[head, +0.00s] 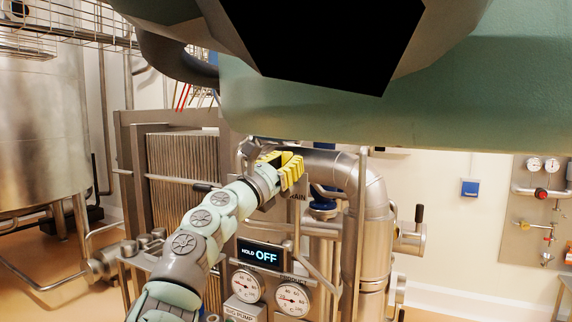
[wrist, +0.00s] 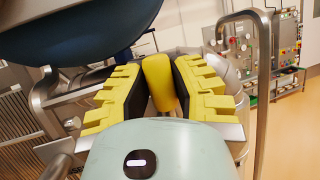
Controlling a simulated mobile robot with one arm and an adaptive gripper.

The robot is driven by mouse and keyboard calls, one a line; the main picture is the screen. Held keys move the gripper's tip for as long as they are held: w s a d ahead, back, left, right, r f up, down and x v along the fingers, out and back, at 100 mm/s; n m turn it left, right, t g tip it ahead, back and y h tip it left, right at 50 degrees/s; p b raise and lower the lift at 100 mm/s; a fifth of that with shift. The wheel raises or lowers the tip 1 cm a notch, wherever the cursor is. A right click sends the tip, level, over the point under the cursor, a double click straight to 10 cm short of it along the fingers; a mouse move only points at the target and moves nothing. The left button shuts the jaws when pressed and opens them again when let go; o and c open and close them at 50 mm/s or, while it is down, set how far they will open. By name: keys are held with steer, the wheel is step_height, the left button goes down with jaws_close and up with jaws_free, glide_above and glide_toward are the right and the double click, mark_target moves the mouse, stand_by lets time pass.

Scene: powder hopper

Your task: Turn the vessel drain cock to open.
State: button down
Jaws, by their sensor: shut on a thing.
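My gripper (head: 284,167), with yellow stepped fingers, is in front of the pipework under the large green vessel (head: 400,80). In the wrist view the fingers (wrist: 160,88) are closed from both sides on an upright yellow handle (wrist: 158,80) with a rounded top. The handle appears to be the drain cock's lever; a sign partly hidden by my arm reads "AIN" beside it in the head view. The cock's body and the handle's lower end are hidden behind my gripper, so I cannot tell the cock's position.
A display (head: 259,255) reading "HOLD OFF" and two gauges (head: 292,298) sit below my gripper. A thick steel pipe (head: 375,205) bends down at the right. A plate stack (head: 178,180) stands at the left. A steel frame bar (wrist: 264,90) rises at right in the wrist view.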

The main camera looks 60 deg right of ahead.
steer(key=shift+s+r+m+g, duration=0.1)
steer(key=shift+s+m+g, duration=0.3)
steer(key=shift+s+g, duration=0.3)
steer(key=c, duration=0.8)
jaws_free()
steer(key=shift+t, duration=0.3)
steer(key=shift+w, duration=0.15)
steer(key=shift+w, duration=0.15)
steer(key=v, duration=1.2)
steer(key=shift+s, duration=0.2)
steer(key=shift+w, duration=0.1)
